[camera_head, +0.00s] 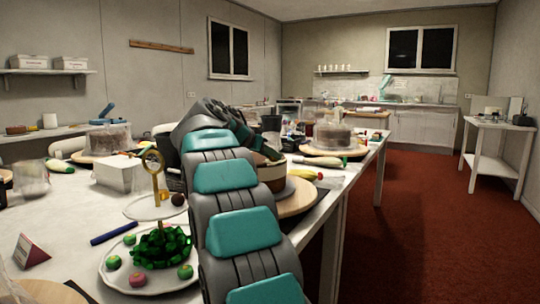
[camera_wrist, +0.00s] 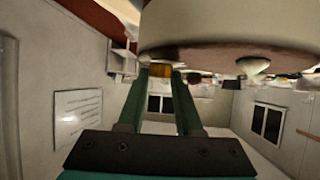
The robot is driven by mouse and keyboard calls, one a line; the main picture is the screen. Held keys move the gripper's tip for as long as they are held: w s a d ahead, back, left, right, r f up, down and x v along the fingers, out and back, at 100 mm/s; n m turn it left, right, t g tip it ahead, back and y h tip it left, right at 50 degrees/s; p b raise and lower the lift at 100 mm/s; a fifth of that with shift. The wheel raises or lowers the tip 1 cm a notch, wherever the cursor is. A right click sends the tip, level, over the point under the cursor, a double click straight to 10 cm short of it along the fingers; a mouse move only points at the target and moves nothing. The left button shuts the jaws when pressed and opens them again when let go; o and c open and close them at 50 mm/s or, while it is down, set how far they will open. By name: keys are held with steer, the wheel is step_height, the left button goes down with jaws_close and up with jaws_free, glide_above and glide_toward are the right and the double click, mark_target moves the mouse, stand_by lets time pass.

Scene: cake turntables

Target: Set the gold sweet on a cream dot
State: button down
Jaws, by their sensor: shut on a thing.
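In the wrist view, which is upside down, my gripper (camera_wrist: 160,72) has its two green fingers closed on the small gold sweet (camera_wrist: 160,70). The sweet is by the near edge of a round cake (camera_wrist: 230,22) with a pale side and brown top. A white cream dot (camera_wrist: 253,66) stands on the cake top, to the right of the sweet and apart from it. I cannot tell whether the sweet touches the cake. In the head view the cake (camera_head: 272,180) is partly behind my arm, on a wooden turntable (camera_head: 298,198). The sweet is hidden there.
A tiered stand (camera_head: 145,280) with a gold handle, green filling and several round sweets is left of my arm. A white box (camera_head: 120,174) and a blue stick (camera_head: 114,234) lie on the table. Another cake (camera_head: 332,136) stands farther back. Red floor is free at right.

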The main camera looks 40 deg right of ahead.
steer(key=shift+f, duration=0.2)
steer(key=c, duration=0.6)
jaws_free()
steer(key=shift+r, duration=0.1)
steer(key=shift+r, duration=0.15)
steer(key=b+v, duration=0.1)
steer(key=v, duration=1.1)
